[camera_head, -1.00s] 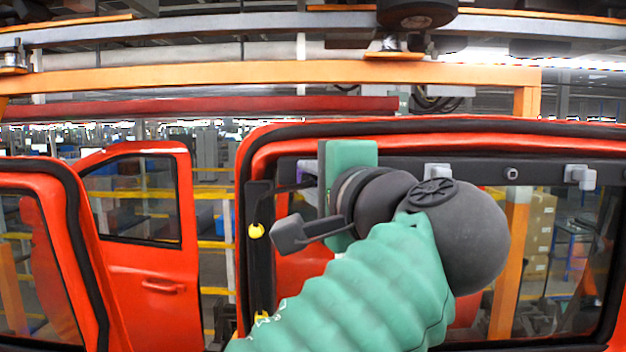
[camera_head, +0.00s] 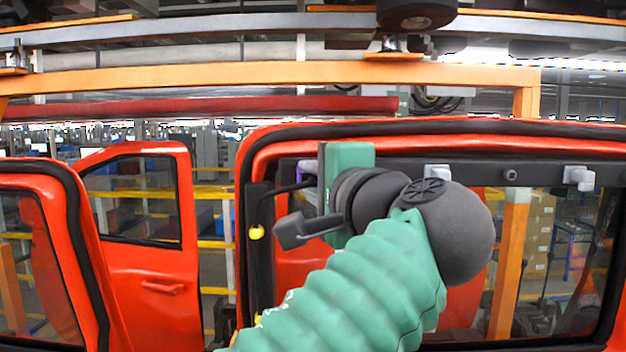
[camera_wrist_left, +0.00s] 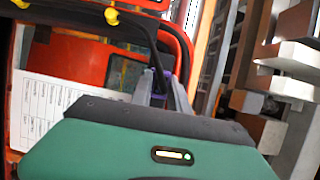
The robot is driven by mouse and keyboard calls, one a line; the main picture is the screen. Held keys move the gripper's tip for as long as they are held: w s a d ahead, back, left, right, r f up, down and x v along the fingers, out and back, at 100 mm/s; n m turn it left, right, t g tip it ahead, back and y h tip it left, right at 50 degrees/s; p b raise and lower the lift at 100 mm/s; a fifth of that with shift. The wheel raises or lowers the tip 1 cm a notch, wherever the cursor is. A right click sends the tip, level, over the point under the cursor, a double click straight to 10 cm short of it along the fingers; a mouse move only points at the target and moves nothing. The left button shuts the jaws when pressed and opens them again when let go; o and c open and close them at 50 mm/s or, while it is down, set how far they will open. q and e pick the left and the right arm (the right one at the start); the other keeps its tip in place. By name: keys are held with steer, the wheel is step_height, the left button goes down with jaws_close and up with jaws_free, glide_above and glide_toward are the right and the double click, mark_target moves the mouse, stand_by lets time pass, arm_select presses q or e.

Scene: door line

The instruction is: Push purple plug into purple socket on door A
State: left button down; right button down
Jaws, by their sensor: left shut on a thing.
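My left gripper (camera_head: 308,172) is at the upper left corner of the near red door frame (camera_head: 420,128), mostly hidden behind my wrist in the head view. In the left wrist view its two grey fingers (camera_wrist_left: 157,90) are shut on the purple plug (camera_wrist_left: 158,101), of which only small purple parts show between them. A black cable (camera_wrist_left: 152,45) runs from the plug; it also shows in the head view (camera_head: 283,190). I cannot make out the purple socket in either view, nor whether the plug touches it. My right gripper is not in view.
A dark bar (camera_head: 475,172) with pale grey clips (camera_head: 578,177) runs across the door's window opening. Yellow-capped points (camera_head: 256,232) sit on the black strip at the left. Another red door (camera_head: 150,270) stands behind. A white printed sheet (camera_wrist_left: 50,108) shows in the left wrist view.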

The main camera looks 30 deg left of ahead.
arm_select(q)
steer(key=shift+w+a+r, duration=0.1)
stand_by(0.3)
steer(key=c, duration=1.2)
jaws_free()
steer(key=shift+w, duration=0.1)
